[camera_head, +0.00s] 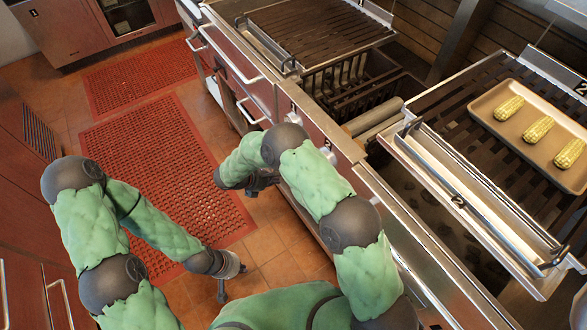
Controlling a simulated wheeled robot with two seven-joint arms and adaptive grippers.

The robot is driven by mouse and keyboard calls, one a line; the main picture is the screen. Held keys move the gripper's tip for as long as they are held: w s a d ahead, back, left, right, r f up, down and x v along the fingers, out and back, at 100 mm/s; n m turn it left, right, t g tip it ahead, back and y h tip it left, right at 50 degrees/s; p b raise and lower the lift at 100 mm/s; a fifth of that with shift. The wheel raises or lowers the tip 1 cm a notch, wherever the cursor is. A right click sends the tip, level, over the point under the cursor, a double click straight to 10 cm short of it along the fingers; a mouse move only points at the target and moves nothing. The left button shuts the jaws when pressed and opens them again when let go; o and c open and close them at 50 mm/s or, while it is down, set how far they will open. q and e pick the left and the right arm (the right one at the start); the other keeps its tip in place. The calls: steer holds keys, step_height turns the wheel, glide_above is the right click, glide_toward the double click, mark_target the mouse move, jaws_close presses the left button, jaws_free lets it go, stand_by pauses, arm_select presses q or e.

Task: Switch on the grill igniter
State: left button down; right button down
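The char grill has a steel and reddish front panel (335,150) running diagonally through the middle. Small pale knobs (326,149) show on that panel near my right forearm; I cannot tell which control is the igniter. My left gripper (232,283) hangs over the tiled floor at lower centre, away from the grill, with its fingers apart and nothing between them. My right gripper (252,190) is just in front of the grill's front, partly covered by my own green forearm. Its fingers are too hidden to tell open from shut.
A left grate (320,35) and a raised right grate (450,100) top the grill. A tan tray (560,182) with three corn cobs (537,130) lies on the right grate. Red floor mats (150,150) cover the aisle. Cabinets (25,230) stand at left.

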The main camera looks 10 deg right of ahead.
stand_by(0.3)
steer(key=d+r+b+x, duration=0.2)
steer(key=x, duration=1.1)
steer(key=shift+w, duration=0.3)
